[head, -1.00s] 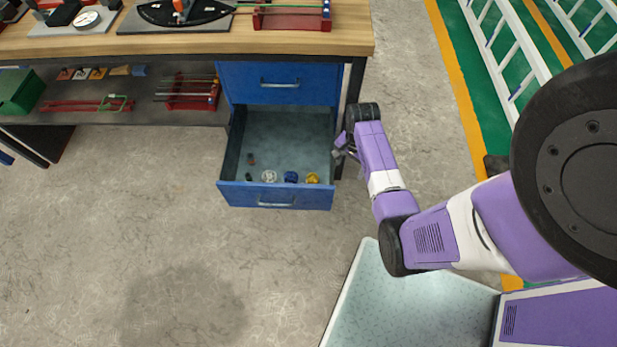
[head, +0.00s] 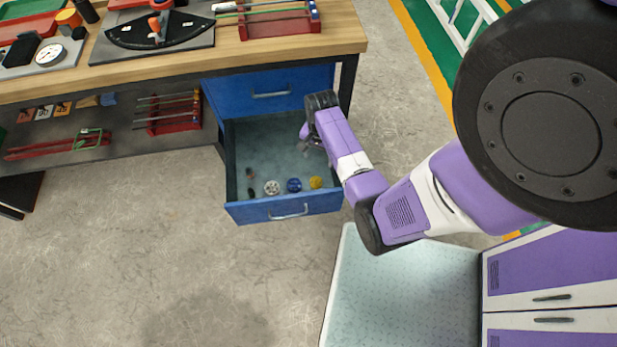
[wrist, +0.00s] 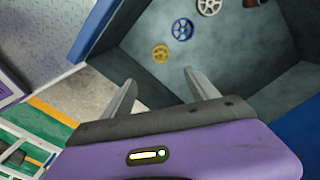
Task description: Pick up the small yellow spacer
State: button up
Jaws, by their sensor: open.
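The small yellow spacer (head: 316,183) lies in the open blue drawer (head: 282,208), near its front right corner. In the wrist view the yellow spacer (wrist: 161,53) is a small spoked ring on the drawer floor, ahead of my gripper (wrist: 160,92) and between the lines of its two fingers. My gripper is open and empty, apart from the spacer. In the head view my gripper (head: 310,146) hangs over the right side of the drawer, behind the spacer; its fingers are partly hidden by my wrist.
A blue spacer (head: 294,185), a white spacer (head: 272,187) and small dark and brown pieces lie left of the yellow one. The drawer walls surround them. The workbench top (head: 180,50) and a closed upper drawer (head: 270,90) stand behind. Floor is clear at the left.

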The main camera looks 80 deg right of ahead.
jog(key=b, duration=1)
send_over(316, 181)
notch_tip(316, 181, down, 10)
jog(key=shift+f, duration=0.1)
jog(key=shift+f+b, duration=1.4)
jog(key=shift+f, duration=2.45)
jog(key=c, duration=1.4)
jog(key=shift+r, duration=0.1)
